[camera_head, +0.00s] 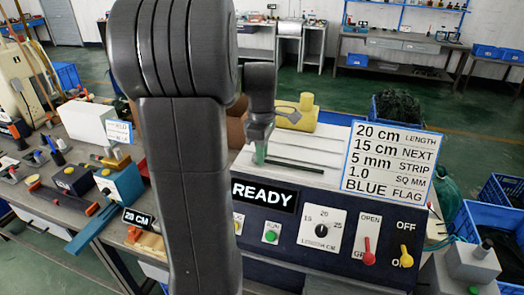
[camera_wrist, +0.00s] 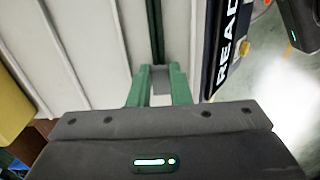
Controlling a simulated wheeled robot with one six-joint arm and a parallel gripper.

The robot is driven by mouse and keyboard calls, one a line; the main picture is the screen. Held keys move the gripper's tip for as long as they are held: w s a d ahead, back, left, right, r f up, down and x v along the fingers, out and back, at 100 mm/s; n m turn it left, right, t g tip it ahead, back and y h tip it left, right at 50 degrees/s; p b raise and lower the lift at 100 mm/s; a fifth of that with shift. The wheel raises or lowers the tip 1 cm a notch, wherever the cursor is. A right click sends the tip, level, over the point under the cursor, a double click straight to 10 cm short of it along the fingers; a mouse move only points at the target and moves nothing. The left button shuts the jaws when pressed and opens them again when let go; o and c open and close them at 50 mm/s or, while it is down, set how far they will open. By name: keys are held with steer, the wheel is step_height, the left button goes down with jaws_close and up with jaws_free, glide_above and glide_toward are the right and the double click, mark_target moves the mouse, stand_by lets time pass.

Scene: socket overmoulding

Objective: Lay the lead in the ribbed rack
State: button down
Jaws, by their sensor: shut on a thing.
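My gripper (camera_head: 260,158) has green fingers and is low over the pale ribbed top of the machine. In the wrist view the fingers (camera_wrist: 160,88) are shut on a dark, thin lead (camera_wrist: 157,30), which runs away from them along the ribs. In the head view the lead (camera_head: 295,167) shows as a dark strip to the right of the fingertips. The ribbed rack (camera_head: 312,146) is the pale surface with thin raised lines; it also shows in the wrist view (camera_wrist: 95,50). I cannot tell whether the lead touches the rack.
The machine's front panel (camera_head: 310,228) has a READY display, a dial and switches. A white sign (camera_head: 388,162) stands at the right of the rack. A yellow object (camera_head: 302,112) is behind it. Left, a cluttered bench holds a blue fixture (camera_head: 118,190). My arm hides the middle.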

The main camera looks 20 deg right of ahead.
steer(key=c, duration=1.3)
jaws_free()
steer(key=shift+o, duration=0.2)
step_height(320, 180, up, 14)
steer(key=shift+b, duration=0.4)
step_height(320, 180, down, 14)
steer(key=shift+r+p, duration=0.2)
steer(key=shift+p, duration=0.2)
steer(key=shift+r+p, duration=1.05)
steer(key=shift+r, duration=0.6)
